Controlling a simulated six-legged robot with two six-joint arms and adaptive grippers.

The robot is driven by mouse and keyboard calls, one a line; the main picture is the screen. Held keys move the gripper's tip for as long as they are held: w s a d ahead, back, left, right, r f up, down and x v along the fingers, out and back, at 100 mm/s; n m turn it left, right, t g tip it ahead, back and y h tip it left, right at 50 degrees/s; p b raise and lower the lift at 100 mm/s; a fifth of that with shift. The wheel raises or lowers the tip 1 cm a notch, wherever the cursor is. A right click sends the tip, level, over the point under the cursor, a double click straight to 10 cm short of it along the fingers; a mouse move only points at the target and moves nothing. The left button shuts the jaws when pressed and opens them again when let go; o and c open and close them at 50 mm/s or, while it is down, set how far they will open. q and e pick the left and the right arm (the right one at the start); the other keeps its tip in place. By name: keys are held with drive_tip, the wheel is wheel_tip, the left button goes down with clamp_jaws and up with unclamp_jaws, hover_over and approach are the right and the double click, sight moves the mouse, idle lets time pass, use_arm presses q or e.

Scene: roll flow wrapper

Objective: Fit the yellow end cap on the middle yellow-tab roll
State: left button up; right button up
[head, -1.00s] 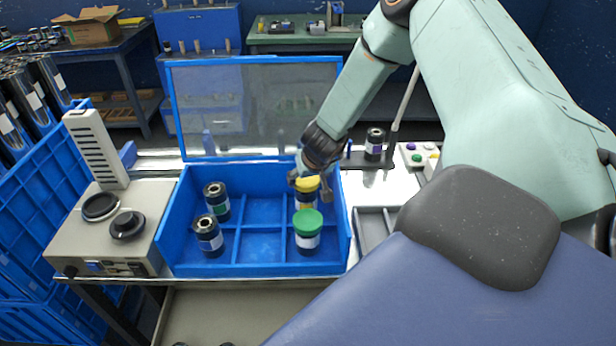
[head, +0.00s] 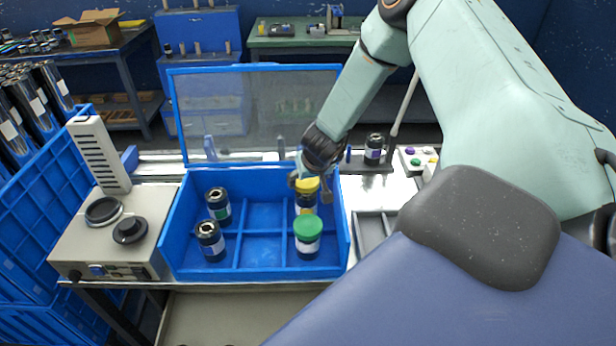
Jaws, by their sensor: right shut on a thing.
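The yellow end cap (head: 306,185) sits at the top of a dark roll with a yellow tab (head: 305,205), in the back right part of the blue divided box. My right gripper (head: 311,190) is over this roll, its fingers on either side of the yellow cap, shut on it. The cap looks level and touching the roll's top; I cannot tell how deep it sits. In front of it stands a roll with a green cap (head: 308,228). My left gripper is not in view.
Two uncapped rolls (head: 218,206) and (head: 210,240) stand in the left part of the blue box (head: 262,272). Another roll (head: 374,148) stands on a dark holder behind right. A grey device (head: 108,235) is at left. The box's clear lid (head: 255,105) stands open behind.

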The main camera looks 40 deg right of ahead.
idle(0.8)
idle(0.4)
drive_tip(key=o, duration=0.5)
drive_tip(key=shift+o, duration=0.2)
drive_tip(key=p+v, duration=1)
drive_tip(key=v, duration=0.1)
idle(0.5)
